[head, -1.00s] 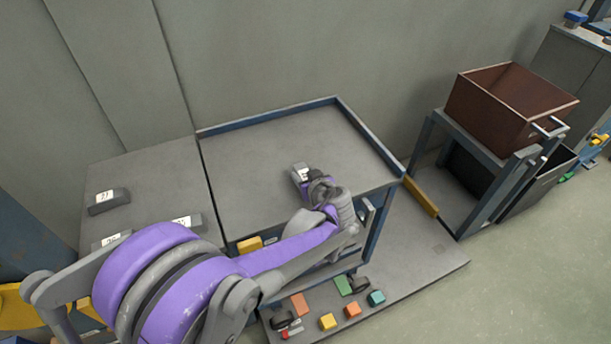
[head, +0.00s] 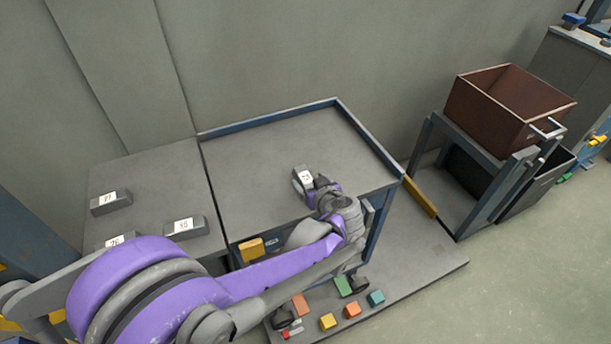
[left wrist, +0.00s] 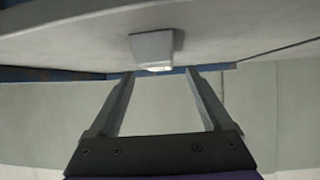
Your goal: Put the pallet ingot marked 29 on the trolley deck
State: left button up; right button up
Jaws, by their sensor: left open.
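A grey ingot (head: 303,180) with a white label lies on the trolley deck (head: 265,150), near its front right part. I cannot read its number for certain. My left gripper (head: 317,190) is just in front of this ingot, its fingers mostly hidden by the wrist. In the left wrist view, the two fingers (left wrist: 158,82) are spread and empty, and the ingot (left wrist: 152,46) sits on the deck beyond their tips, apart from them. My right gripper is not in view.
Left of the trolley, a grey surface (head: 150,175) bears several labelled ingots, among them one (head: 184,227) marked 80. A brown bin (head: 510,105) stands on a frame at right. Coloured blocks lie on the low platform (head: 425,270). Low walls edge the deck's back and right.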

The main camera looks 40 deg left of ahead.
pick_arm(q)
jog(key=p+v, duration=0.2)
jog(key=v, duration=0.5)
jog(key=s+d+f+m+g+h, duration=0.1)
jog(key=s+d+f+m+h, duration=0.2)
jog(key=s, duration=0.6)
jog(key=s+d+f+m+h, duration=0.3)
jog(key=s+d+m+h, duration=0.4)
jog(key=s+d+m, duration=0.1)
jog(key=shift+s+d+m+g, duration=0.3)
jog(key=shift+s+d+g, duration=0.1)
jog(key=shift+s+d, duration=0.15)
jog(key=shift+f, duration=0.15)
